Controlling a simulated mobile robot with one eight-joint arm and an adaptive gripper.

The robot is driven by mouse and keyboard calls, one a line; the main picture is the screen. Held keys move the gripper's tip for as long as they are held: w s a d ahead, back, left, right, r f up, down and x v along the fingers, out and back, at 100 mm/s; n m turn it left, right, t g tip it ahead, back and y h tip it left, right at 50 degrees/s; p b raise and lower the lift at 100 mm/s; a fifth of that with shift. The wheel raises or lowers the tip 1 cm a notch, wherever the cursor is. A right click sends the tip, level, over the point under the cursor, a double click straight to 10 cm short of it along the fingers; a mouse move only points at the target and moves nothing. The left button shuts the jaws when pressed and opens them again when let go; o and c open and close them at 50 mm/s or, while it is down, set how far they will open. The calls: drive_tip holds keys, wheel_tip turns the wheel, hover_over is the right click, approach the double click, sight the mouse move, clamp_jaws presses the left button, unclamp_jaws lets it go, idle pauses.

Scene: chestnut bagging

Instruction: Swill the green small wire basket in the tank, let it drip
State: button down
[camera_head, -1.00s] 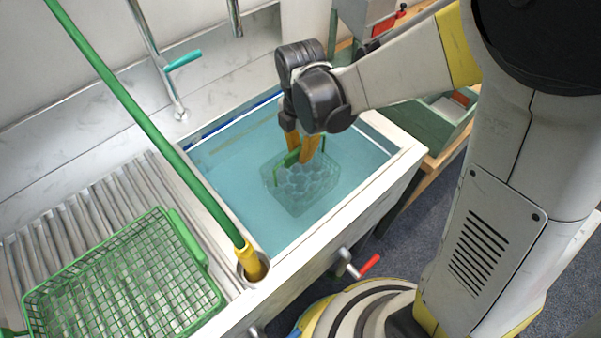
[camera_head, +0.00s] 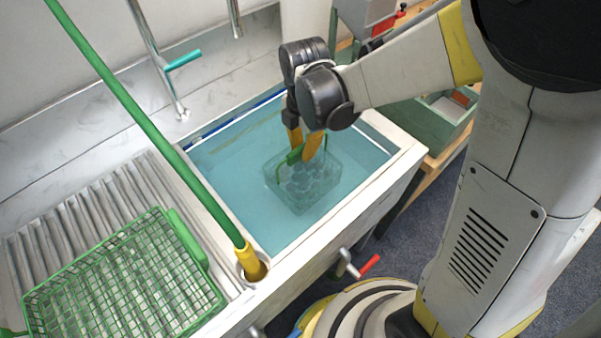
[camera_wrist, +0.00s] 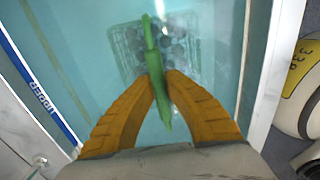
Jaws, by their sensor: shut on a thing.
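The green small wire basket (camera_head: 302,186) hangs in the water of the tank (camera_head: 240,208), with several round chestnuts inside. Its body is under the surface and its green handle stands above it. My gripper (camera_head: 303,148) has orange fingers and is shut on the handle. In the wrist view my gripper (camera_wrist: 160,80) pinches the green handle (camera_wrist: 152,55), with the mesh of the small basket (camera_wrist: 125,50) blurred by water below. The basket is clear of the tank's walls.
A larger green wire basket (camera_head: 125,275) lies on the ribbed drainboard (camera_head: 75,225) at left. A green pole with a yellow end (camera_head: 249,262) stands in a hole at the tank's front left corner. A tap with a teal lever (camera_head: 182,60) is behind. A red-handled valve (camera_head: 368,265) juts from the front.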

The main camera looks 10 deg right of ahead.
drive_tip(key=shift+s+a, duration=0.25)
drive_tip(key=shift+a, duration=0.1)
drive_tip(key=shift+w+d, duration=0.6)
drive_tip(key=shift+d, duration=0.25)
drive_tip(key=shift+a, duration=0.1)
drive_tip(key=shift+s+a, duration=0.6)
drive_tip(key=shift+a, duration=0.15)
drive_tip(key=shift+d, duration=0.1)
